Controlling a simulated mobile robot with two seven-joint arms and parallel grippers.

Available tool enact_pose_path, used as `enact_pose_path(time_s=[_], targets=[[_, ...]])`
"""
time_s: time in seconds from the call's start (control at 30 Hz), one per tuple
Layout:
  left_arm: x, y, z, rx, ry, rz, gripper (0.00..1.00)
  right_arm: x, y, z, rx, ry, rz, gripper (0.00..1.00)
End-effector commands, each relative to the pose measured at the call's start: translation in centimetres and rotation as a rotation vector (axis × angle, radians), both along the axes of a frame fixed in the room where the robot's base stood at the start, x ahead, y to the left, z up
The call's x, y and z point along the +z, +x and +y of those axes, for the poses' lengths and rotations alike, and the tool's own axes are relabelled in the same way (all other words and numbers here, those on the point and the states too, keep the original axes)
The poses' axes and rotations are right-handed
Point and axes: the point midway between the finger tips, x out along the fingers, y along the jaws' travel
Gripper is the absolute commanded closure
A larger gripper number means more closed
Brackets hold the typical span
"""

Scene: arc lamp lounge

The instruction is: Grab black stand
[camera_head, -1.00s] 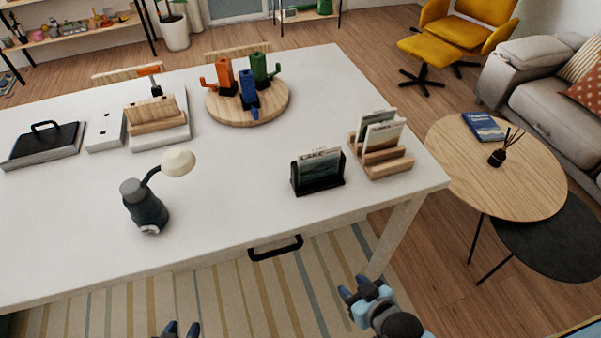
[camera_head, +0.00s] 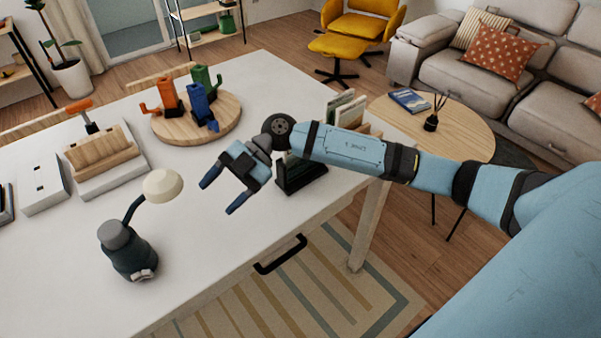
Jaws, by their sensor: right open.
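The black stand (camera_head: 303,179) sits on the white table (camera_head: 215,250) near its front right edge. My right arm and gripper hide its upper part and whatever stands in it. My right gripper (camera_head: 219,197) is open and empty above the table, to the left of the stand, with its fingertips pointing left and toward the front. I cannot tell whether the gripper's wrist touches the stand. My left gripper is not in view.
A wooden holder with cards (camera_head: 346,112) stands behind my right arm. A dark lamp (camera_head: 127,250) with a cream head stands at front left. A round wooden board (camera_head: 228,124) bears orange, blue and green pieces. The table between lamp and stand is clear.

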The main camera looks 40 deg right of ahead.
Motion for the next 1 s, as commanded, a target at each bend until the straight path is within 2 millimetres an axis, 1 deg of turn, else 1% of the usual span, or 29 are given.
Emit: enact_pose_path(time_s=[0.03, 0.07, 0.1, 0.17, 0.2, 0.3, 0.4, 0.43, 0.5, 0.53, 0.63, 0.9, 1.0], targets=[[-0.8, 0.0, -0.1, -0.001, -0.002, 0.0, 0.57, -0.3, 1.4, -2.4, 0.01, -0.159, -0.005, 0.37], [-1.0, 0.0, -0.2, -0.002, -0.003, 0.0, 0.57, -0.5, 2.1, -4.0, 0.006, -0.26, 0.004, 0.37], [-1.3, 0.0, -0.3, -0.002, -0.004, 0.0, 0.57, -0.5, 3.1, -6.1, -0.012, -0.392, 0.018, 0.37], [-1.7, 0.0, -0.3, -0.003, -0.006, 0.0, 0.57, -0.1, 4.6, -9.6, -0.067, -0.58, 0.041, 0.37], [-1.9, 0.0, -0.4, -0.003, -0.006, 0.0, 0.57, 0.4, 5.5, -12.0, -0.114, -0.695, 0.057, 0.37], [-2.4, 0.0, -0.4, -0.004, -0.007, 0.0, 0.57, 2.0, 7.3, -17.3, -0.254, -0.931, 0.095, 0.37], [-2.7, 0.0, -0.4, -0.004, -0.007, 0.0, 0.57, 3.8, 8.3, -21.2, -0.385, -1.089, 0.123, 0.37], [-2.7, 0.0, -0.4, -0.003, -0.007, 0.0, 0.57, 4.2, 8.4, -22.1, -0.415, -1.12, 0.131, 0.37], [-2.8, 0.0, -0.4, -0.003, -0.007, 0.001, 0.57, 4.9, 8.7, -23.5, -0.469, -1.174, 0.143, 0.37], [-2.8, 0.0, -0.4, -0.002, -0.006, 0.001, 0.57, 5.1, 8.7, -23.9, -0.485, -1.189, 0.147, 0.37], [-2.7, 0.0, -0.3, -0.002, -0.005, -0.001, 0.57, 4.4, 8.8, -24.5, -0.509, -1.211, 0.154, 0.37], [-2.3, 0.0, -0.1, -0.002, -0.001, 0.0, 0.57, -0.8, 8.7, -24.4, -0.506, -1.21, 0.157, 0.37], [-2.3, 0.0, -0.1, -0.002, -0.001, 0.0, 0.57, -2.2, 8.8, -24.4, -0.505, -1.208, 0.154, 0.37]])
